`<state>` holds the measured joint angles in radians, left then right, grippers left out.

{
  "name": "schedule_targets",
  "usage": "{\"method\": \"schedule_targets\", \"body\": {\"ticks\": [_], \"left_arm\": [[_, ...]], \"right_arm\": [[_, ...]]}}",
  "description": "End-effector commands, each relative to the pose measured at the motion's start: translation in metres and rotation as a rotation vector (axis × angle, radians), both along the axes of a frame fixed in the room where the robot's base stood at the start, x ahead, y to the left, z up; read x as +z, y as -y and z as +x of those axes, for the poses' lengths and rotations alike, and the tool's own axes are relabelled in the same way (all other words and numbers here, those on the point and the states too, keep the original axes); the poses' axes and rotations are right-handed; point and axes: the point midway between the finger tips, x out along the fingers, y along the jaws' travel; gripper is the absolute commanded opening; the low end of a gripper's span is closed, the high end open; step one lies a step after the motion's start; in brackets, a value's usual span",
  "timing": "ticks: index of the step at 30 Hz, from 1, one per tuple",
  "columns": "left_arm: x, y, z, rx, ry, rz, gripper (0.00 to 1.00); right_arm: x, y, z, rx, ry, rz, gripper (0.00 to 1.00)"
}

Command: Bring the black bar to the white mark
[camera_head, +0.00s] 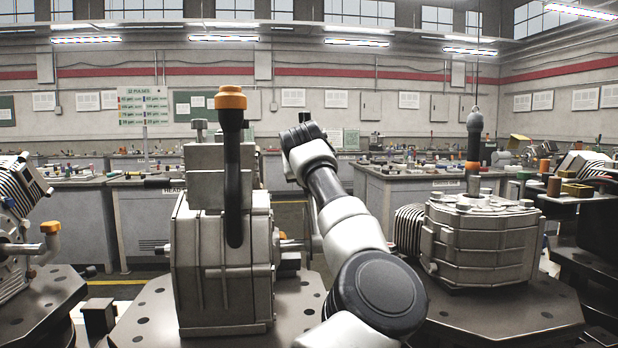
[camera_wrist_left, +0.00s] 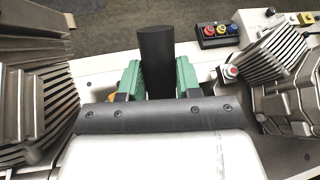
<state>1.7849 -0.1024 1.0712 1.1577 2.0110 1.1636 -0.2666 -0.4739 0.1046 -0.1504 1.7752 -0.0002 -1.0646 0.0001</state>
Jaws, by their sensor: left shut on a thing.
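The black bar (camera_wrist_left: 155,50) stands up between the green fingers of my left gripper (camera_wrist_left: 158,75) in the left wrist view. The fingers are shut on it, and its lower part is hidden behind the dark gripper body. The bar's far end sticks out past the fingertips. I cannot make out the white mark in either view. My right gripper is not in view.
Another grey housing (camera_head: 480,240) stands on a dark plate at the right. The wrist view shows ribbed metal (camera_wrist_left: 35,75) at left and a button box (camera_wrist_left: 219,33) at upper right.

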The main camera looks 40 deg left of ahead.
Motion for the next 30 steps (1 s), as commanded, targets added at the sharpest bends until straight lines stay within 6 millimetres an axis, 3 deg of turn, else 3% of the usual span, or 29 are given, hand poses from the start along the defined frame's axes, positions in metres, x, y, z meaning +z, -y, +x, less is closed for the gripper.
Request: {"method": "schedule_targets", "body": {"ticks": [1,6,17,30], "left_arm": [[0.000,0.000,0.000,0.000,0.000,0.000,0.35],[0.000,0.000,0.000,0.000,0.000,0.000,0.59],[0.004,0.004,-0.005,0.000,0.001,-0.001,0.59],[0.043,0.047,-0.061,-0.001,0.003,0.000,0.59]], "right_arm": [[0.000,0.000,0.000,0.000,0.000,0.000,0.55],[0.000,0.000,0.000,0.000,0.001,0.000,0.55],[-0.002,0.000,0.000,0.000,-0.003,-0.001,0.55],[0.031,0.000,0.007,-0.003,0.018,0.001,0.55]]}}
